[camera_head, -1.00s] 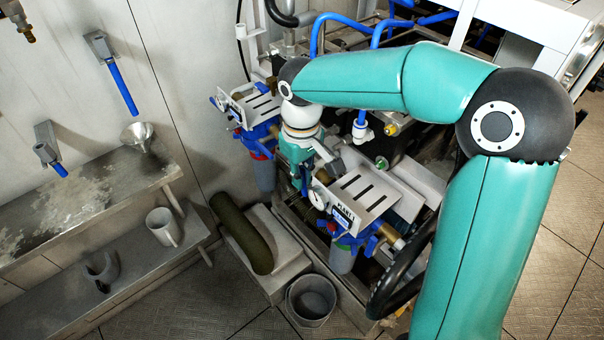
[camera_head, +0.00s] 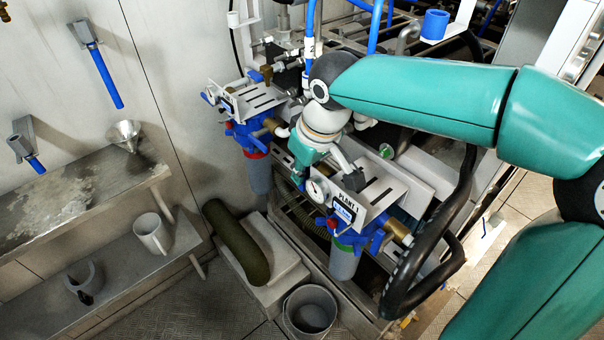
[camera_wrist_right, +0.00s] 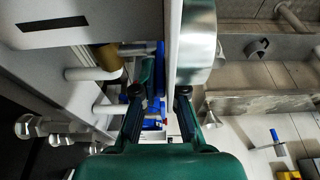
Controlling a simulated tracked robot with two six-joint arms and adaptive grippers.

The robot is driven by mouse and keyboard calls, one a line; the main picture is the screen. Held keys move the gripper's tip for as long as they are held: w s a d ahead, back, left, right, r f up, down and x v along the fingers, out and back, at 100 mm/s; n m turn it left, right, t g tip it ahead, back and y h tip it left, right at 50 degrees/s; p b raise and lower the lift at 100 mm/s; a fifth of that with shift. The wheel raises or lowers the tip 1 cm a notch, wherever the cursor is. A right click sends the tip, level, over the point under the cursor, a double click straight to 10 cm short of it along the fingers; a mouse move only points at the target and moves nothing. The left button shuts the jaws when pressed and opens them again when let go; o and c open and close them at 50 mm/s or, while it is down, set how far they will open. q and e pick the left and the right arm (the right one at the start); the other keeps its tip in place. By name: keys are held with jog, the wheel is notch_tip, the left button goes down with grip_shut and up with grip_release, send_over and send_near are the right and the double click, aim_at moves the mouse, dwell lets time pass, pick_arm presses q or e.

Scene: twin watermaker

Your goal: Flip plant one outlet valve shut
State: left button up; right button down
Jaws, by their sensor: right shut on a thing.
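The plant one unit (camera_head: 377,196) is a white slotted bracket labelled PLANT 1, with blue fittings and a round gauge (camera_head: 317,190) at its left. My right gripper (camera_head: 322,172) is at the bracket's left end, just above the gauge. In the right wrist view, my right gripper (camera_wrist_right: 159,94) has its fingers on both sides of a blue flat part (camera_wrist_right: 158,72), seemingly the outlet valve handle, with a white plate edge beside it. It is shut on this part. The exact contact and the valve body are largely hidden. My left gripper is not in view.
A second slotted bracket unit (camera_head: 255,98) with a blue filter head stands behind to the left. A black hose (camera_head: 440,235) loops close at the right. Shelves (camera_head: 90,205) stand left.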

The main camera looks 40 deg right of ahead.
jog(key=c, duration=1.2)
grip_release()
jog(key=shift+c, duration=0.2)
jog(key=v, duration=1.2)
jog(key=shift+f, duration=0.1)
